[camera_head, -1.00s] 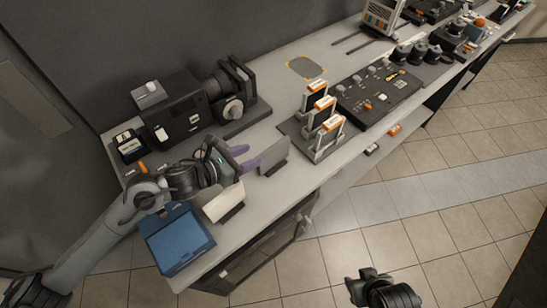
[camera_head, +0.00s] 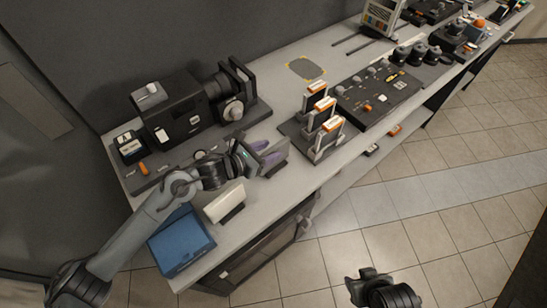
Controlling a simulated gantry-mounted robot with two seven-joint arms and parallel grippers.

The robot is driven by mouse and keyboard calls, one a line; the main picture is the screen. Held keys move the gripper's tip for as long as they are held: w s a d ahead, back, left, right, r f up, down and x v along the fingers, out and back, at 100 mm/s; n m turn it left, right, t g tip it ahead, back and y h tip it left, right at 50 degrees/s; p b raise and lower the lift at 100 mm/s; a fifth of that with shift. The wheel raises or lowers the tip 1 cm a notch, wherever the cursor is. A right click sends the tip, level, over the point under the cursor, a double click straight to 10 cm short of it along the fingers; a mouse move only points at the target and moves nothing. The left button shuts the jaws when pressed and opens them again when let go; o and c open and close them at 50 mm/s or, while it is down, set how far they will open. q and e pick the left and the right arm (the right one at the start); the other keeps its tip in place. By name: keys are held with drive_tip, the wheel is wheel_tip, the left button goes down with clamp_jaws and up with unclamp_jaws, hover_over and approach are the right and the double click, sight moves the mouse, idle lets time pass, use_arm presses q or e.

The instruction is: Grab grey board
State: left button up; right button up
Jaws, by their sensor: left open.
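The grey board (camera_head: 279,153) stands upright in a small dark holder near the front edge of the bench. My left gripper (camera_head: 268,153) is open at the board, with its purple fingers over it. The fingers hide part of the board, and I cannot tell whether they touch it. Part of my right arm's dark end (camera_head: 382,290) shows at the bottom, over the floor and away from the bench; its jaw state is unclear.
A white board (camera_head: 224,202) in a stand and a blue box (camera_head: 181,240) are on the near bench end. A dark machine (camera_head: 188,112) stands behind. A rack with orange-topped cards (camera_head: 325,132) is to the right. Bare bench lies around the yellow-marked grey patch (camera_head: 306,68).

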use_arm(q)
drive_tip(key=shift+c, duration=0.5)
clamp_jaws()
